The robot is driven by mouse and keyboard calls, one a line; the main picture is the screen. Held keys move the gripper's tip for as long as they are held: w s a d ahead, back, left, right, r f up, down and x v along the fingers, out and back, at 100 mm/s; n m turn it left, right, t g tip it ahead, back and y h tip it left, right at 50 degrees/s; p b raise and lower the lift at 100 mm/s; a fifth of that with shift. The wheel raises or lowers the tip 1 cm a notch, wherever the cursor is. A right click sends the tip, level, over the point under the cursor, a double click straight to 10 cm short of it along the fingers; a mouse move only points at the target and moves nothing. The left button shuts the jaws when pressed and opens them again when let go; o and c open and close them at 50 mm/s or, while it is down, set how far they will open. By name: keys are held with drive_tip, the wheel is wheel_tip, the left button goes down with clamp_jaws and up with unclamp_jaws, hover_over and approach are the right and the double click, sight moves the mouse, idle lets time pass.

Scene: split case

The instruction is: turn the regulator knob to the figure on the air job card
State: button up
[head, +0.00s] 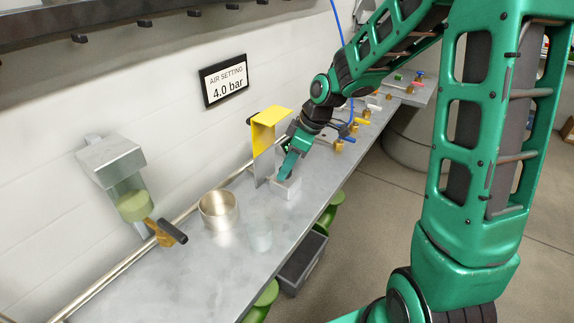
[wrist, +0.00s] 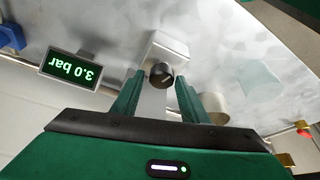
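The air job card (head: 224,81) hangs on the wall in the head view and reads "AIR SETTING 4.0 bar". The display (wrist: 76,69) shows upside down in the wrist view and reads 3.0 bar in green. The dark round regulator knob (wrist: 160,75) sits on a pale grey block (wrist: 165,49). My gripper (wrist: 160,77) has its two green fingers on either side of the knob, with a visible gap at each side. In the head view my gripper (head: 287,170) is low over the grey block (head: 287,188); the knob is hidden there.
A yellow-topped upright bracket (head: 265,125) stands close beside my gripper. A pipe valve with a dark handle (head: 172,232) is at left. Brass valves line the far bench.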

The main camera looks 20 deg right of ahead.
drive_tip(key=c, duration=0.7)
drive_tip(key=shift+m+t+h, duration=0.6)
drive_tip(key=shift+m+t, duration=0.1)
drive_tip(key=shift+m, duration=1.6)
drive_tip(key=o, duration=1)
drive_tip(key=shift+o, duration=0.2)
drive_tip(key=shift+s+r, duration=0.1)
